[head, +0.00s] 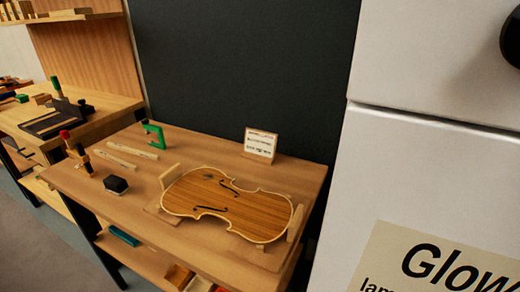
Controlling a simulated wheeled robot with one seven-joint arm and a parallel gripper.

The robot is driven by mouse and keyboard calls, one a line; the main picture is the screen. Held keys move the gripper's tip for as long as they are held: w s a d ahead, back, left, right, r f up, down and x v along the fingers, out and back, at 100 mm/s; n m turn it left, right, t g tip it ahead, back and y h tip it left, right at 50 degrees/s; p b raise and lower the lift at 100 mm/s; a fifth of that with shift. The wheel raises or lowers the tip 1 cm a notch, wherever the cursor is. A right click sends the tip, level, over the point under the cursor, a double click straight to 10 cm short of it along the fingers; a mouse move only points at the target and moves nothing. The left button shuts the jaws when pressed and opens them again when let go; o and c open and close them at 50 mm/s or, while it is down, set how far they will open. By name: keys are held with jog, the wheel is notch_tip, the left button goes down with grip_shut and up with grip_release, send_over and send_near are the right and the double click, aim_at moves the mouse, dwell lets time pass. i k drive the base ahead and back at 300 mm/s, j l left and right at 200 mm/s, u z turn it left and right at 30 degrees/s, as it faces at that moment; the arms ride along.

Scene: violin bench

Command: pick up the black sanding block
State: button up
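The black sanding block (116,184) lies on the wooden bench (180,234), left of the violin body. My gripper is not in the head view.
A violin body (225,203) rests in a cradle at the bench's middle. Behind the block are pale wooden strips (132,151), a green clamp (154,134) and a red-topped tool (76,150). A small card (260,145) stands at the back. A white cabinet (430,150) fills the right.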

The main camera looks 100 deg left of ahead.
aim_at(118, 186)
jog(key=u, duration=3.35)
